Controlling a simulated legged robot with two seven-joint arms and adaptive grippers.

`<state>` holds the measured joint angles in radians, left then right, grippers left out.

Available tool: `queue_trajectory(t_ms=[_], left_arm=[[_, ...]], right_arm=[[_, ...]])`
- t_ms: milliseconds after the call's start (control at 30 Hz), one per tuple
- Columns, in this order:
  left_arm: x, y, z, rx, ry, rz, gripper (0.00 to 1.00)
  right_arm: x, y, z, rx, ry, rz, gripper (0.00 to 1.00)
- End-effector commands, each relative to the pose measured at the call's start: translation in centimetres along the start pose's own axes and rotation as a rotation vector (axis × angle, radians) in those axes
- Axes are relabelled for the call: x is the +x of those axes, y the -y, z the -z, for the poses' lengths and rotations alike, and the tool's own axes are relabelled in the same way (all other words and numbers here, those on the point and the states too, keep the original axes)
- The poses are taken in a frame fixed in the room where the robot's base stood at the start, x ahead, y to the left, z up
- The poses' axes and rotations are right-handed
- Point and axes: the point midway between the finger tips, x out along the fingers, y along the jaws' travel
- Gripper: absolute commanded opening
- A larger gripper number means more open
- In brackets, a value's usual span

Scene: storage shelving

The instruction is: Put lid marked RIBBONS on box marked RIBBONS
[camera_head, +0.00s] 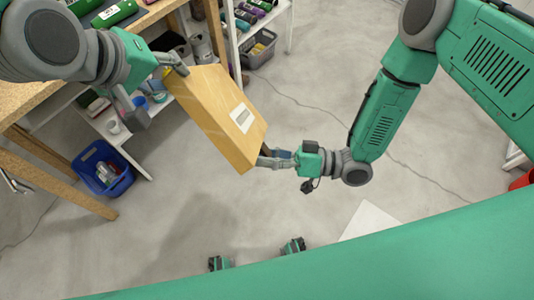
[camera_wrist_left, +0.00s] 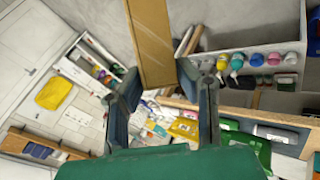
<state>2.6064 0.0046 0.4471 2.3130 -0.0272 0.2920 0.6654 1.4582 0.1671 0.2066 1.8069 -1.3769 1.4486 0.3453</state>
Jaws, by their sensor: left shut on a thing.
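A tan, wood-coloured slab (camera_head: 205,105) with a white label (camera_head: 243,117) is held tilted in the air over the floor. It looks like the lid, but its label is too small to read. My left gripper (camera_head: 174,70) is shut on its upper left end. In the left wrist view, the slab (camera_wrist_left: 153,45) stands between the fingers of my left gripper (camera_wrist_left: 158,82). My right gripper (camera_head: 268,157) is at the slab's lower right corner. Whether its fingers are closed on that corner is unclear. I cannot identify a box marked RIBBONS in either view.
A wooden table (camera_head: 32,105) is at the left, with a blue basket (camera_head: 103,168) on the floor by its legs. White shelving (camera_head: 272,17) with rolled items and a grey bin (camera_head: 259,48) stands at the top. The central floor is clear.

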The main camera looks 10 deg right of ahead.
Motion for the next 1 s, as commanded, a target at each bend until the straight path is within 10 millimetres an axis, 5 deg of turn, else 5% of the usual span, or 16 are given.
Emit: queue_trajectory(t_ms=[133,167,200,233,667,1000], left_arm=[[0.0,0.0,0.0,0.000,0.000,0.000,0.00],[0.0,0.0,0.0,0.000,0.000,0.000,0.34],[0.0,0.0,0.0,0.000,0.000,0.000,0.49],[0.0,0.0,0.0,0.000,0.000,0.000,0.52],[-1.1,0.0,0.1,0.000,-0.002,0.000,0.52],[-7.9,-0.1,0.2,0.001,-0.004,-0.003,0.52]], right_arm=[[-0.1,-0.1,-0.1,-0.001,0.002,-0.004,0.08],[-0.1,-0.1,0.0,-0.001,0.002,-0.004,0.03],[-0.1,-0.1,0.0,-0.001,0.002,-0.004,0.03],[-0.1,-0.1,0.0,-0.001,0.002,-0.004,0.03],[-0.1,-0.1,0.0,-0.001,0.001,-0.003,0.03],[-0.1,-0.1,0.0,-0.001,0.001,-0.002,0.03]])
